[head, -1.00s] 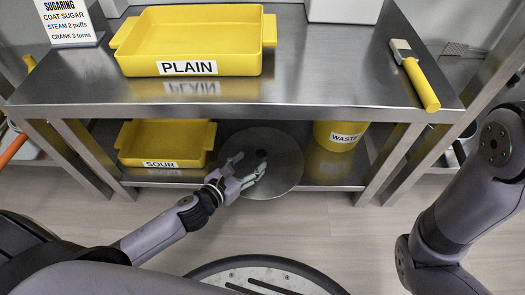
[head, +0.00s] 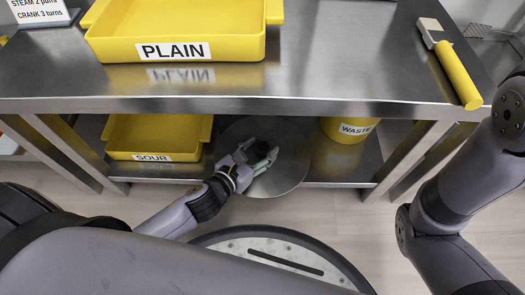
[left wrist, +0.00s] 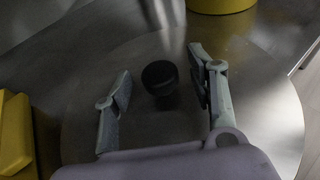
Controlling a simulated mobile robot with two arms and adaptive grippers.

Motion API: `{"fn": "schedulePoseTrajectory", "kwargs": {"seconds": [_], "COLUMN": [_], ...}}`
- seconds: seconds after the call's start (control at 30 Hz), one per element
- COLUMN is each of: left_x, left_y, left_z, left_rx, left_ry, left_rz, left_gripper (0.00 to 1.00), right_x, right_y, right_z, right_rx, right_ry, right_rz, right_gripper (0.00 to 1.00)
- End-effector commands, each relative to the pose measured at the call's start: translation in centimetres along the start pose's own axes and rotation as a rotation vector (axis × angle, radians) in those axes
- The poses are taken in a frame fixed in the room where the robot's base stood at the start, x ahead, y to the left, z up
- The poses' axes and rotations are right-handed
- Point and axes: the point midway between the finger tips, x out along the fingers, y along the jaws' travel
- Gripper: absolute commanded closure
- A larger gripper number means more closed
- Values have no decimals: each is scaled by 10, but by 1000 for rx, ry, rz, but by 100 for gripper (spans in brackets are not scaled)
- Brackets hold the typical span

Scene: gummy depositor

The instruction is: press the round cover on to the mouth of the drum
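The round cover is a flat steel disc (head: 288,172) on the lower shelf, between the yellow SOUR tray and the yellow WASTE bin. In the left wrist view the disc (left wrist: 85,130) fills much of the picture, with a black knob (left wrist: 160,77) at its middle. My left gripper (head: 260,153) is over the disc with its fingers apart. In the left wrist view the gripper (left wrist: 159,64) has a finger on each side of the knob, with gaps showing, so nothing is gripped. My right gripper is out of view; only my right arm shows. I see no drum.
The steel table's top edge (head: 330,105) overhangs the lower shelf. The SOUR tray (head: 155,135) is left of the disc and the WASTE bin (head: 345,130) right of it. A PLAIN tray (head: 185,35) and a yellow-handled scraper (head: 458,75) lie on top.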

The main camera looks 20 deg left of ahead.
Motion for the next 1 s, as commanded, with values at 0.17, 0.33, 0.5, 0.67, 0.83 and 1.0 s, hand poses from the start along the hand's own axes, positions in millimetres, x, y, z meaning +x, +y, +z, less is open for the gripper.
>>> {"fn": "schedulePoseTrajectory", "kwargs": {"seconds": [0.17, 0.33, 0.5, 0.67, 0.83, 1.0], "left_x": [0, 0, 0, 0, 0, 0], "left_y": [0, 0, 0, 0, 0, 0], "left_z": [0, 0, 0, 0, 0, 2], "left_rx": [0, 0, 0, 0, 0, 1], "left_ry": [0, 0, 0, 0, 0, -4], "left_rz": [0, 0, 0, 0, 0, 0], "left_gripper": [62, 74, 85, 96, 100, 100], "right_x": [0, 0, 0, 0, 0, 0], "right_y": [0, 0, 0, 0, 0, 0], "right_z": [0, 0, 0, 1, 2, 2], "right_rx": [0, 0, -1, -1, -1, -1], "right_ry": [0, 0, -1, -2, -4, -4], "right_rz": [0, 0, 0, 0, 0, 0], "right_gripper": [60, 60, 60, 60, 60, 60]}}
